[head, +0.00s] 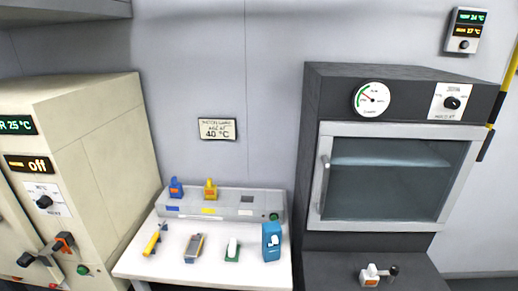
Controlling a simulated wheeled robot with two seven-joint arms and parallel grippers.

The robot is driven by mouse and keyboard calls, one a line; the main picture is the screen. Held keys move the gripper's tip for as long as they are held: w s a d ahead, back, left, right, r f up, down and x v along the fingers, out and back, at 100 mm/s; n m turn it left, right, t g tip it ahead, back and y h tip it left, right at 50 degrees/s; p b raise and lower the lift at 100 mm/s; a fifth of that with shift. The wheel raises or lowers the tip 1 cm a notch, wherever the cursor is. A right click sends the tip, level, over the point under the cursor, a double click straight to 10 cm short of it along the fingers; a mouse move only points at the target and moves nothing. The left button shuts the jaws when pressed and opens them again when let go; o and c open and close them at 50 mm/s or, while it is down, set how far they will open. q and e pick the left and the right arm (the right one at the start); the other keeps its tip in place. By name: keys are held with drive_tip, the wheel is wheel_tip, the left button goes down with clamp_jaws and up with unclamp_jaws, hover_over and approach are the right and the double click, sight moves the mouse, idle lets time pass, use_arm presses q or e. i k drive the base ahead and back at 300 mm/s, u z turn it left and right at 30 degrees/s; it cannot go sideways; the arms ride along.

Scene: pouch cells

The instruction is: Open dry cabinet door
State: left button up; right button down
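A dark grey cabinet (312,130) with a framed glass door (390,185) stands at the right; it looks like the dry cabinet, but I cannot read its label. The door appears shut, its pale frame flush with the front. A vertical metal handle (325,180) sits on the door's left side. A pale shelf (390,160) shows behind the glass. A round white gauge (372,98) and a knob panel (451,101) are above the door. Neither of my grippers shows in the head view.
A white table (175,270) left of the cabinet holds small tools and a grey charger-like base (235,203). A cream cabinet (100,130) reading "off" stands at the left. A small white bottle (369,275) stands on the dark ledge (320,270) below the door.

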sight(475, 137)
drive_tip(key=k, duration=1.25)
drive_tip(key=z, duration=0.9)
drive_tip(key=i, duration=1.1)
drive_tip(key=z, duration=0.35)
